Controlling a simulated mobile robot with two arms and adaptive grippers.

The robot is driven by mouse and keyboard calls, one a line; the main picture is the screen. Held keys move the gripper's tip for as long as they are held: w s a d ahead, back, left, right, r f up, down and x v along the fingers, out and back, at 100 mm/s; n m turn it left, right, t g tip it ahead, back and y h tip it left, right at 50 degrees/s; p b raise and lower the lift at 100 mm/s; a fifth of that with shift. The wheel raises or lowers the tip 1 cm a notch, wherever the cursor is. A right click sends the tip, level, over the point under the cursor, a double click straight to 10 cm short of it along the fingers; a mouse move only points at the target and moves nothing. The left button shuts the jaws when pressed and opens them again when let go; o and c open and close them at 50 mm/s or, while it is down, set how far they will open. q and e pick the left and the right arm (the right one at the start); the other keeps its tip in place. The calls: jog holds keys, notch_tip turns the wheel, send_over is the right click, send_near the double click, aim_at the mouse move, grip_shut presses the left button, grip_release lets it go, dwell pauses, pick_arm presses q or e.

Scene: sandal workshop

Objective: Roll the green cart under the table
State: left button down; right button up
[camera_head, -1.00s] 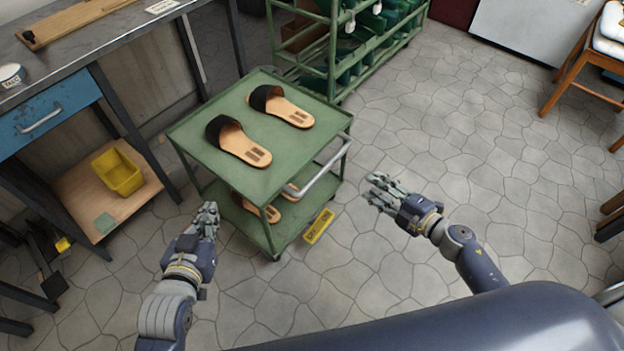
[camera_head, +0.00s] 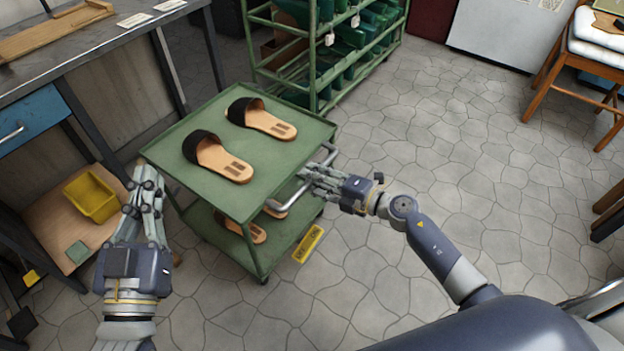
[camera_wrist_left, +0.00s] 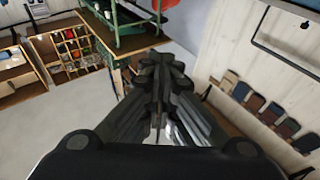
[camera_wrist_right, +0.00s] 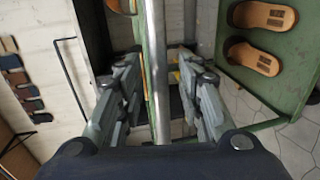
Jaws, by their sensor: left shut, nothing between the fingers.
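The green cart (camera_head: 290,150) stands on the stone floor, with two black-strapped sandals on its top and more on its lower shelf. Its grey handle (camera_head: 287,198) faces my right side. My right gripper (camera_head: 314,178) is open at the handle; in the right wrist view the handle bar (camera_wrist_right: 156,75) runs between its spread fingers. My left gripper (camera_head: 146,182) is shut and empty, left of the cart's near corner. It also shows shut in the left wrist view (camera_wrist_left: 156,68). The table (camera_head: 100,45), with a dark metal top, stands left of the cart.
A yellow bin (camera_head: 91,196) sits on a low wooden shelf (camera_head: 60,229) under the table's left part, below a blue drawer (camera_head: 30,115). A green rack (camera_head: 318,85) stands close behind the cart. A yellow label (camera_head: 308,244) is near the cart's base. Open floor lies right.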

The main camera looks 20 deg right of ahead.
jog(key=shift+w+a+f, duration=0.1)
jog(key=shift+w+a, duration=0.3)
jog(key=shift+w, duration=0.05)
grip_shut()
